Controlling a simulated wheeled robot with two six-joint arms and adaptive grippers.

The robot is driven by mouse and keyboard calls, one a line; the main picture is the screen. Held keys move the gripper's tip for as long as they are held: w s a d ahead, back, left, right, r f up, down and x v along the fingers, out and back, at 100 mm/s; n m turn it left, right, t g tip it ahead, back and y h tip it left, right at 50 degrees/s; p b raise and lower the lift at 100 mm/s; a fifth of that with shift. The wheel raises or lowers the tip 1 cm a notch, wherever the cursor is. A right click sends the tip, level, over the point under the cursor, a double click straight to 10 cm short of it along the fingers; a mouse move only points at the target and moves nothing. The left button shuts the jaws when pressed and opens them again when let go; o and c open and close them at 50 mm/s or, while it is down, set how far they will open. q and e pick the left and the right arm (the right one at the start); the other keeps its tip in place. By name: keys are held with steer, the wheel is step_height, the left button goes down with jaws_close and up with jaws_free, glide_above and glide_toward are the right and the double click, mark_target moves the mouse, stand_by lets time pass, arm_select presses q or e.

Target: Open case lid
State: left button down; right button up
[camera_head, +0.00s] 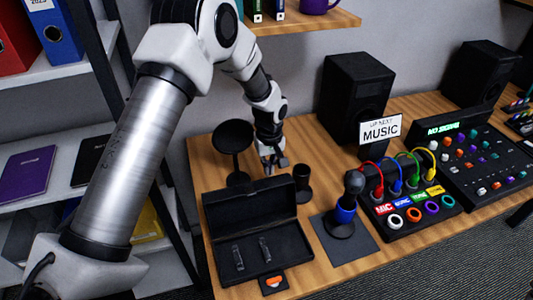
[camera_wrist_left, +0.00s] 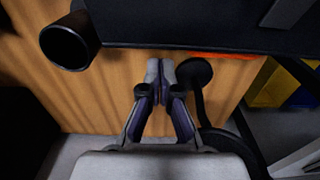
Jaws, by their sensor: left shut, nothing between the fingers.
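The black case (camera_head: 270,268) lies on the wooden table with its lid (camera_head: 248,208) standing up at the back, so the case is open. Two small dark pieces (camera_head: 265,248) lie inside it. My left gripper (camera_head: 274,168) is behind the lid, apart from it, with its fingers pointing down. Its fingers (camera_wrist_left: 160,72) are together and empty in the left wrist view. A dark edge, apparently the case (camera_wrist_left: 200,30), crosses the top of that view. My right gripper is in neither view.
A black round stand (camera_head: 233,137) and a black cup (camera_head: 302,180) flank my left gripper. A microphone (camera_head: 347,205) stands on a dark pad to the right, beside the cable box (camera_head: 420,212) with coloured plugs. A speaker (camera_head: 352,90) stands behind.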

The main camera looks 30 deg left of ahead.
mark_target(273, 179)
arm_select(q)
steer(key=shift+s+d+r, duration=0.25)
steer(key=shift+s+d, duration=0.3)
steer(key=shift+d, duration=0.05)
steer(key=d+r+p, duration=0.1)
steer(key=s+d+r+p, duration=0.1)
steer(key=p, duration=0.1)
steer(key=shift+s+r, duration=0.15)
steer(key=shift+s, duration=0.15)
steer(key=shift+s+d, duration=0.1)
steer(key=shift+s, duration=0.05)
